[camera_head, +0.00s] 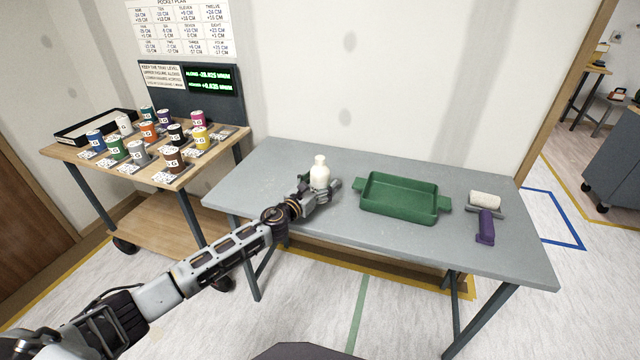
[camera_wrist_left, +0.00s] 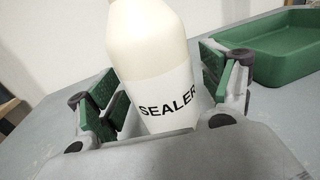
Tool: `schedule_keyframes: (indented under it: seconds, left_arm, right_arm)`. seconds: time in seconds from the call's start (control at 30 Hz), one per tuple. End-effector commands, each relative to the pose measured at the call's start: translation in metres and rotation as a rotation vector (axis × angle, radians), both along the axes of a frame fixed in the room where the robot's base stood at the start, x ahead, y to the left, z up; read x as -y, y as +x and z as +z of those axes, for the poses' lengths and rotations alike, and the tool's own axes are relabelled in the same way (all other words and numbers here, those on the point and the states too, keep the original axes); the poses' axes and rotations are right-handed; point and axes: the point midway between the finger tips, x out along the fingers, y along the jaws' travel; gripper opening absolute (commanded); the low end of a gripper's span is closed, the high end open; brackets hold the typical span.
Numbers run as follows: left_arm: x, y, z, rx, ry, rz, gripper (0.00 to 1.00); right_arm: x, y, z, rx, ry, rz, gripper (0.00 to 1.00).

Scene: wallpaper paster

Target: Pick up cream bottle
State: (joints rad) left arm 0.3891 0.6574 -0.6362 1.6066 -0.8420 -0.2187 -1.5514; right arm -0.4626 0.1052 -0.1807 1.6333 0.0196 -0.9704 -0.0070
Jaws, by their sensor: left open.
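The cream bottle (camera_head: 320,172) stands upright on the grey table (camera_head: 270,165), left of the green tray. In the left wrist view the bottle (camera_wrist_left: 155,60) carries a white label reading "SEALER". My left gripper (camera_head: 322,190) reaches it from the front. Its green-padded fingers (camera_wrist_left: 160,95) are open, one on each side of the bottle, with the bottle between them. A gap shows on the left side; on the right the finger is close to the bottle, and I cannot tell whether it touches. My right gripper is not in view.
A green tray (camera_head: 400,196) with handles lies right of the bottle. A wooden cart (camera_head: 200,163) with several coloured cans stands at the left. The table's back left is clear.

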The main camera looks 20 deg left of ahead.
Motion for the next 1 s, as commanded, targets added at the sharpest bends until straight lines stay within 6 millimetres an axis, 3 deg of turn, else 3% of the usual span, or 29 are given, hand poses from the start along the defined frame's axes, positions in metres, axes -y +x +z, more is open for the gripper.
schedule_keyframes:
  seconds: [0.37,0.8,1.0]
  left_arm:
    - [0.0,-0.0002,0.0,0.0,0.0,0.0,0.8]
    - [-0.0001,-0.0003,0.0,0.0,0.0,0.0,0.24]
    - [-0.0001,0.0,0.0012,0.002,-0.001,0.0,0.2]
  right_arm:
    - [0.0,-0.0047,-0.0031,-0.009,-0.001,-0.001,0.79]
    - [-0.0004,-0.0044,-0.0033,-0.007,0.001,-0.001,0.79]
    - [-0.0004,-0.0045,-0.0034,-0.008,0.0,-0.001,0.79]
